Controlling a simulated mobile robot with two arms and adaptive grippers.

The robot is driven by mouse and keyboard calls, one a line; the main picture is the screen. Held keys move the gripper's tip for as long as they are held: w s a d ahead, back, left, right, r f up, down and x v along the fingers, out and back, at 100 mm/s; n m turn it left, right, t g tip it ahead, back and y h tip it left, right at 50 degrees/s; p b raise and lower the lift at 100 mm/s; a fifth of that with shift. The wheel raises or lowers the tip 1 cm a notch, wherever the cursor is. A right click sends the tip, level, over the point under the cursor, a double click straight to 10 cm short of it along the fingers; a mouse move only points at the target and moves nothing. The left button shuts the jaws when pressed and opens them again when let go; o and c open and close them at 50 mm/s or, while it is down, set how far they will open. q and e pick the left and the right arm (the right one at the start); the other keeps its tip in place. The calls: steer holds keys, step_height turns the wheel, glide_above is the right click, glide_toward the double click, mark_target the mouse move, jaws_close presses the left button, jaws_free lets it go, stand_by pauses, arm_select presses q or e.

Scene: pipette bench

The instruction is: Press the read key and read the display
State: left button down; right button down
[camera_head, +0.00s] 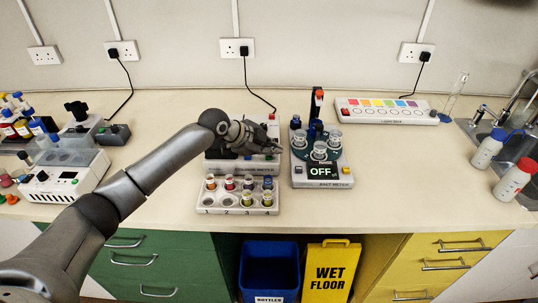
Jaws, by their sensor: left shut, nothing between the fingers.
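A white meter (301,181) stands at the centre of the bench. Its dark display (323,172) reads "OFF" in white. It carries several clear cups on a dark green round plate. My left gripper (276,149) is shut and empty, just left of the meter, above a grey device. It appears apart from both keys. My right gripper is not in view.
A white rack (240,209) with several capped vials stands in front of the grey device (222,165). A light box (385,118) lies behind right. A sink and two bottles are at the far right. Bench right of the meter is clear.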

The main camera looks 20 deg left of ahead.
mark_target(271, 157)
arm_select(q)
steer(key=shift+r+p, duration=0.8)
steer(key=shift+r, duration=0.1)
step_height(271, 157, up, 6)
steer(key=p, duration=0.5)
stand_by(0.3)
